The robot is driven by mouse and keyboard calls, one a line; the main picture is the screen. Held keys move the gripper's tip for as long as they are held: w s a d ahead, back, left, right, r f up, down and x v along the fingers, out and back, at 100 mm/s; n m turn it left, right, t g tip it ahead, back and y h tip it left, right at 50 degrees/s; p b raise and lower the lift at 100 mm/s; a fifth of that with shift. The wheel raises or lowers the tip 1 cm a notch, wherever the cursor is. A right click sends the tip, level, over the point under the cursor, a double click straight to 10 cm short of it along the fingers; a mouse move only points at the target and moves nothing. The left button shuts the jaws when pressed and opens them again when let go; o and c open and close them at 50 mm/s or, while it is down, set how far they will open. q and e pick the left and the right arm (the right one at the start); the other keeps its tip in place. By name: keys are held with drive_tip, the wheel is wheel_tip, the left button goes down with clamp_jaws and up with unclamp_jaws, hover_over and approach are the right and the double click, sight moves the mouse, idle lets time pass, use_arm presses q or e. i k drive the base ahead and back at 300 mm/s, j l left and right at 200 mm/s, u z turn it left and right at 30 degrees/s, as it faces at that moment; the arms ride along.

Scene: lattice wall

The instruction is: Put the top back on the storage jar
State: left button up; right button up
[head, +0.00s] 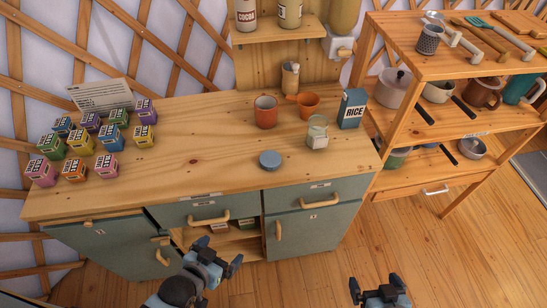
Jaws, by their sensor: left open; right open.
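A small clear glass storage jar (317,134) stands upright near the right end of the wooden counter. Its mouth looks uncovered, and what it holds is too small to tell. A round grey-blue lid (270,160) lies flat on the counter, apart from the jar, to its left and nearer the front edge. My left gripper (221,254) is open and empty in front of the cabinet, below the counter top. My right gripper (379,289) is open and empty over the floor at the bottom of the view. Neither gripper touches the jar or lid.
A rice box (352,108) stands close behind the jar on its right. An orange cup (308,104) and a red-orange mug (265,111) stand behind. Several small coloured boxes (80,143) fill the left end. The counter (205,160) around the lid is clear.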

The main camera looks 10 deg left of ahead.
sight(317, 138)
drive_tip(key=i+l+u, duration=0.4)
drive_tip(key=l, duration=0.25)
drive_tip(key=i+l+u, duration=0.2)
drive_tip(key=l, duration=0.15)
drive_tip(key=l+u, duration=0.2)
drive_tip(key=l, duration=0.2)
drive_tip(key=i+l+u, duration=0.2)
drive_tip(key=l, duration=0.2)
